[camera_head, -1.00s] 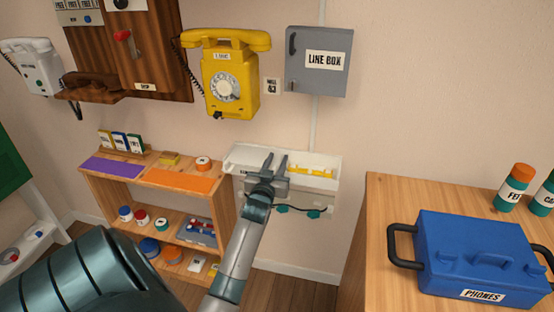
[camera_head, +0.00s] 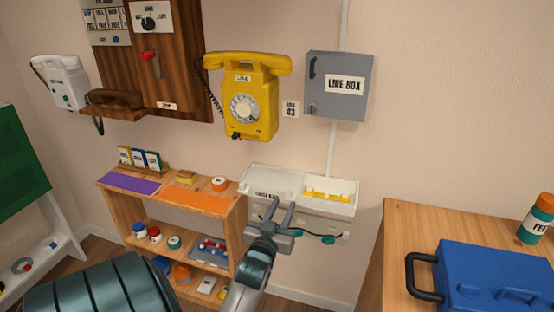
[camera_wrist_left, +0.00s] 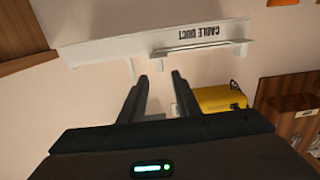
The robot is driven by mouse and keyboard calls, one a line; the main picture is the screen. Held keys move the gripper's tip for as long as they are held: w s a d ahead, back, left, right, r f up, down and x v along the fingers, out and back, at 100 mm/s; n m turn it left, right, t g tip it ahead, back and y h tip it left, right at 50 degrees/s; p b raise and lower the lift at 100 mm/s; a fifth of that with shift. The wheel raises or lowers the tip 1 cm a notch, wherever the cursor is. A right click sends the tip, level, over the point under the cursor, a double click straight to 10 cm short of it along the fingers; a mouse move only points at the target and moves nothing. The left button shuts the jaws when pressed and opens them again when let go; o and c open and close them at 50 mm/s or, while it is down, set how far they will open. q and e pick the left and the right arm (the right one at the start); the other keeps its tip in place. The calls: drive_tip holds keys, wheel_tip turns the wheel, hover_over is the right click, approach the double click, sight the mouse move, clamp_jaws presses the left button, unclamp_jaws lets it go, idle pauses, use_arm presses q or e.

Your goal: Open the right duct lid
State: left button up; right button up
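The white cable duct (camera_head: 256,176) is fixed to the wall below the yellow phone. Its left part shows a plain white face with a small label, and its right part shows a yellow strip (camera_head: 325,196) inside a white rim, so this part looks open from above. My left gripper (camera_head: 281,208) is open and empty, fingertips overlapping the duct's front in the picture; contact cannot be told. In the left wrist view, the open fingers (camera_wrist_left: 162,75) point at the wall and the duct (camera_wrist_left: 110,48) with its upside-down CABLE DUCT label. My right gripper is not in view.
A grey line box (camera_head: 338,87) and yellow dial phone (camera_head: 244,95) hang above. A wooden shelf (camera_head: 172,190) stands left. A wooden table (camera_head: 440,220) with a blue toolbox (camera_head: 500,280) stands right. A dark teal cable (camera_head: 322,238) hangs below the duct.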

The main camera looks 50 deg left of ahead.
use_arm(q)
drive_tip(key=v, duration=0.5)
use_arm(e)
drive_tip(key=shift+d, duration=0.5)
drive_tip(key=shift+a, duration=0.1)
